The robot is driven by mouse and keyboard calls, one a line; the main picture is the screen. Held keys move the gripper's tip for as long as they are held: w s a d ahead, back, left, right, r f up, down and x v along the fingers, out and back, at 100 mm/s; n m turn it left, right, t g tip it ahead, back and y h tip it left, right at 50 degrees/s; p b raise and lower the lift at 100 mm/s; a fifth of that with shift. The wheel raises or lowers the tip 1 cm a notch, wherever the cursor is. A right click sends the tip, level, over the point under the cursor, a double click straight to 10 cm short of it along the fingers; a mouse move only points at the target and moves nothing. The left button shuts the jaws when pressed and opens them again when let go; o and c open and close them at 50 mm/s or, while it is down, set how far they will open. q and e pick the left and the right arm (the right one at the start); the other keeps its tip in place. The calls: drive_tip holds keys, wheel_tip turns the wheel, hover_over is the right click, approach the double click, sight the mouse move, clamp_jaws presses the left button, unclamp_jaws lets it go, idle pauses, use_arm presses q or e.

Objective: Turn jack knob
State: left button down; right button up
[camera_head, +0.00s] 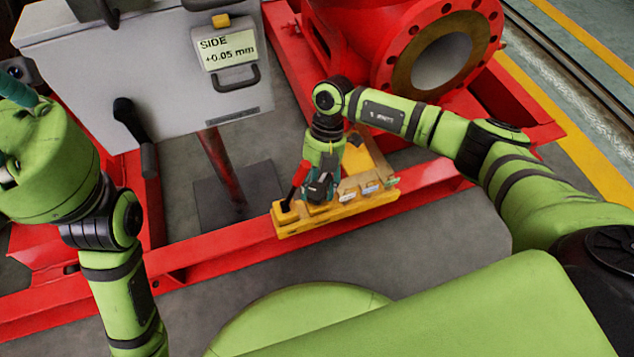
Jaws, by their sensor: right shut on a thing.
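A yellow jack unit (345,212) sits on the red base rail, with a red handle (299,176) at its left end and small labelled parts along its right side. My right gripper (318,190) points down onto the middle of this unit. It is shut on a part there, at the place of the jack knob, which the fingers largely hide. My left arm stands at the left edge, and a teal part (16,90) at its end is cut off by the frame. Its fingers cannot be made out.
A grey cabinet (150,85) carries a readout (228,48) showing "SIDE +0.05 mm". It has black handles and stands on a red post. A red flanged pipe (440,55) is at the upper right. The red rail (215,250) runs across. Grey floor is clear in front of it.

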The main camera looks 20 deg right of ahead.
drive_tip(key=shift+s+a+f, duration=0.1)
drive_tip(key=shift+s+a, duration=0.15)
drive_tip(key=shift+s, duration=0.2)
drive_tip(key=o, duration=1.1)
drive_tip(key=shift+o, duration=0.2)
drive_tip(key=shift+w, duration=0.1)
drive_tip(key=shift+w+d+r, duration=0.1)
drive_tip(key=shift+w+r, duration=0.1)
drive_tip(key=shift+r, duration=0.1)
drive_tip(key=v, duration=1.1)
drive_tip(key=shift+r, duration=0.15)
drive_tip(key=shift+d, duration=0.15)
drive_tip(key=shift+c, duration=0.2)
